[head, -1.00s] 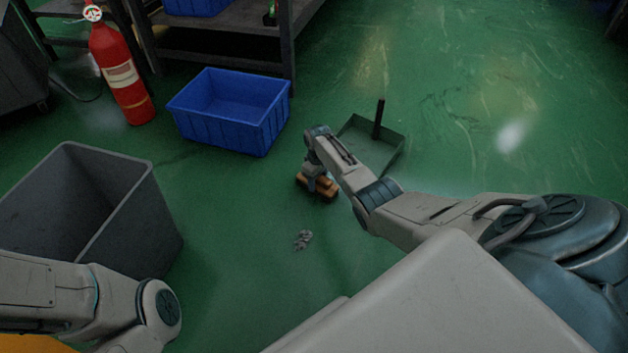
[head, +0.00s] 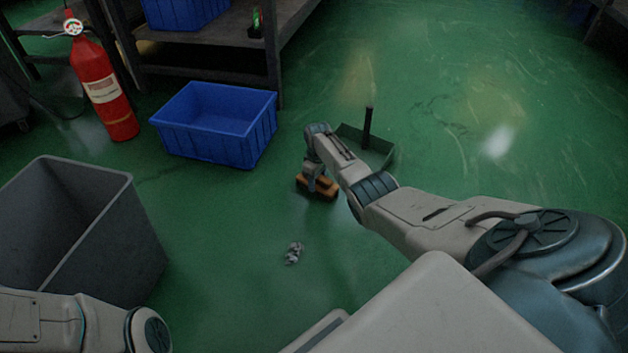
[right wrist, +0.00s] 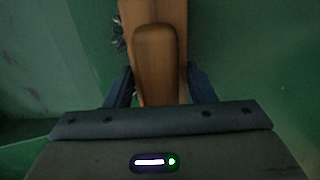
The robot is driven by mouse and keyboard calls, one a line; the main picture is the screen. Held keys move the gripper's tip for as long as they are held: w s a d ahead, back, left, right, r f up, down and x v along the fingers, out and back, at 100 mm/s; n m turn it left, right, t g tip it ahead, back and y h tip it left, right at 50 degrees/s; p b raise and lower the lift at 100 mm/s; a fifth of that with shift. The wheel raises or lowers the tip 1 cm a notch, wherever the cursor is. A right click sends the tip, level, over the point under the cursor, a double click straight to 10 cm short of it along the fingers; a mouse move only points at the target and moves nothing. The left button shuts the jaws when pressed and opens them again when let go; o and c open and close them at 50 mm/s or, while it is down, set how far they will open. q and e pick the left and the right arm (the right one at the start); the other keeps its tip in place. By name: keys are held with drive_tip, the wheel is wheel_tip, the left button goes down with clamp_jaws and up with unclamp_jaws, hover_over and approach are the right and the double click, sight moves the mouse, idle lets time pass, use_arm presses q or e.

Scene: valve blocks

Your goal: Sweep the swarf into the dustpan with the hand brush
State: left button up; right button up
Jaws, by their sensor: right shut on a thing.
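The hand brush (head: 318,188) has an orange-brown wooden body and is at floor level near the middle of the head view. My right gripper (head: 320,176) is shut on it; in the right wrist view the fingers (right wrist: 160,88) close on both sides of the wooden handle (right wrist: 156,55). The swarf (head: 293,254) is a small grey heap on the floor, nearer to me than the brush and apart from it. Some grey curls (right wrist: 118,32) show beside the brush in the right wrist view. The dark green dustpan (head: 378,151), with an upright black handle, lies beyond my right arm, which partly hides it. My left gripper is out of view.
A grey bin (head: 120,238) stands at the left. A blue crate (head: 215,148) is on the floor behind, near a shelf (head: 275,55) and a red fire extinguisher (head: 105,90). The green floor around the swarf is clear.

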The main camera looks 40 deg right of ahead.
drive_tip(key=shift+d+r+p, duration=0.15)
drive_tip(key=shift+r+p, duration=0.15)
drive_tip(key=shift+p, duration=0.15)
idle(0.4)
drive_tip(key=shift+p, duration=0.3)
idle(1.0)
